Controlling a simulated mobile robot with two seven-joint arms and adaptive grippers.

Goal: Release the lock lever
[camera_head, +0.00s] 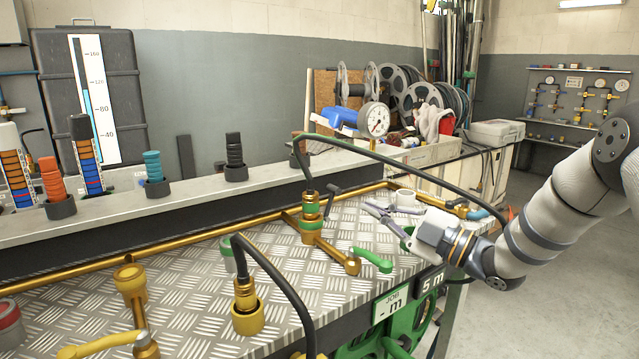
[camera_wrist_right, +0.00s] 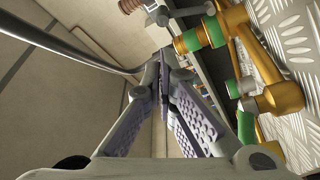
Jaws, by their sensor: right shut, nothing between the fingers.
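No part is marked as the lock lever, so I cannot tell which one it is. A green lever (camera_head: 372,260) lies on the bench near its front edge. A small dark grey handle (camera_head: 336,191) sits beside the green-banded brass coupling (camera_head: 311,218). My right gripper (camera_head: 372,208) is shut and empty above the bench, to the right of that coupling and above the green lever. In the right wrist view its fingertips (camera_wrist_right: 163,62) meet, with green-banded brass fittings (camera_wrist_right: 208,36) to their right. My left gripper is not in view.
A black hose (camera_head: 400,169) arches behind my right gripper to the bench's right end. Another hose (camera_head: 278,281) rises from a brass coupling (camera_head: 247,305) at the front. Brass pipes (camera_head: 190,236) run along the tread-plate bench (camera_head: 190,300). A green reel (camera_head: 405,325) hangs below.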

